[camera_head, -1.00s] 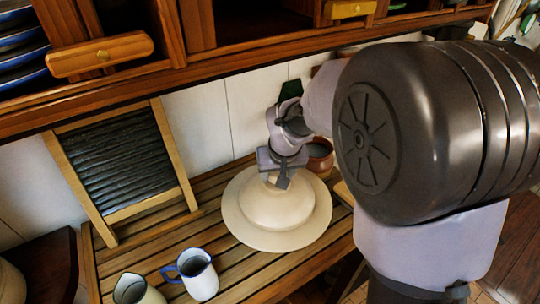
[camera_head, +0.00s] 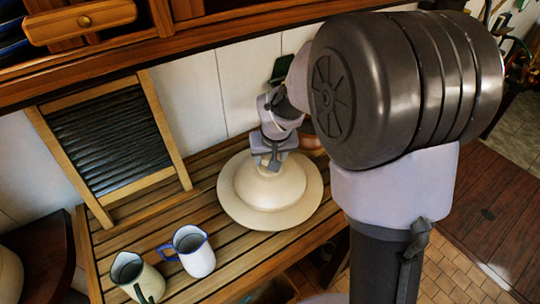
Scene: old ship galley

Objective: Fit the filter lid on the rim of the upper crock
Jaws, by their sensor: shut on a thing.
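A cream, wide-brimmed domed piece that looks like the filter lid (camera_head: 270,190) is over the slatted wooden counter (camera_head: 215,268), in the middle of the head view. My gripper (camera_head: 269,164) points down at the top of its dome and is shut on it there, at what seems to be a knob. The fingers partly cover the knob. The lid looks about level. I cannot make out the upper crock; whatever is under the brim is hidden, and I cannot tell whether the lid rests on anything.
A white jug with a blue rim (camera_head: 195,254) and a cream jug (camera_head: 134,278) stand at the front left. A washboard (camera_head: 107,140) leans against the white wall (camera_head: 200,100) behind. A reddish-brown pot (camera_head: 307,141) is partly hidden behind my arm. Shelving hangs overhead.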

